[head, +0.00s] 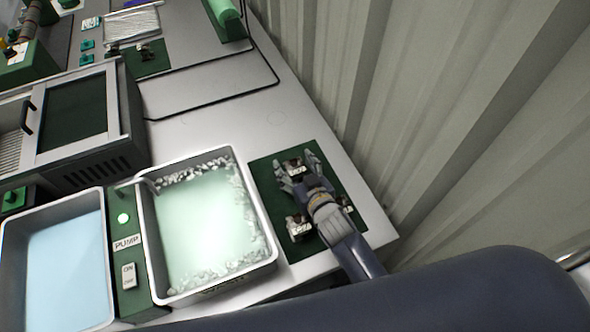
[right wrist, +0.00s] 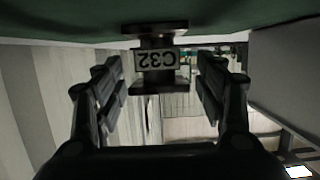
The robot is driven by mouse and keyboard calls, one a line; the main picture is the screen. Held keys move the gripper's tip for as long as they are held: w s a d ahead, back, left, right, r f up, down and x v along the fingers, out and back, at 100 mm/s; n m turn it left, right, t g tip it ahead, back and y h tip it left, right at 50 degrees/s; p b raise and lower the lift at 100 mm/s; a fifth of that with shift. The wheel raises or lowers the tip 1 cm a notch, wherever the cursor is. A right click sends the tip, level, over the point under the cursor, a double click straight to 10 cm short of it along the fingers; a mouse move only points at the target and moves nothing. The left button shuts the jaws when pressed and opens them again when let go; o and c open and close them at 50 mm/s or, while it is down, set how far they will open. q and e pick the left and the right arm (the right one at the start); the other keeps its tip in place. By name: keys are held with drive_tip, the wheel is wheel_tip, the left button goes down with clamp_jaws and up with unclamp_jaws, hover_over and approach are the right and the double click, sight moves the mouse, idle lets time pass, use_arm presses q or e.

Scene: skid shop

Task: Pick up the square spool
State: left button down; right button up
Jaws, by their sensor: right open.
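A small dark metal spool (head: 295,165) with a white label stands at the far end of a green mat (head: 267,188). In the right wrist view the spool (right wrist: 157,41) shows upside down, with the label "C32" and wide flat flanges. My right gripper (head: 299,175) is open, low over the mat, with its fingers pointing at this spool. In the right wrist view its fingers (right wrist: 160,75) stand apart on either side of the spool, with gaps on both sides. My left gripper is not in view.
Two similar spools stand on the mat, one left of my wrist (head: 298,226) and one partly hidden right of it (head: 346,203). A sink of pale green liquid (head: 270,245) is left of the mat. A corrugated wall (head: 400,90) rises on the right. The bench behind the mat (head: 215,130) is clear.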

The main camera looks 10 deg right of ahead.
drive_tip(key=c, duration=1.3)
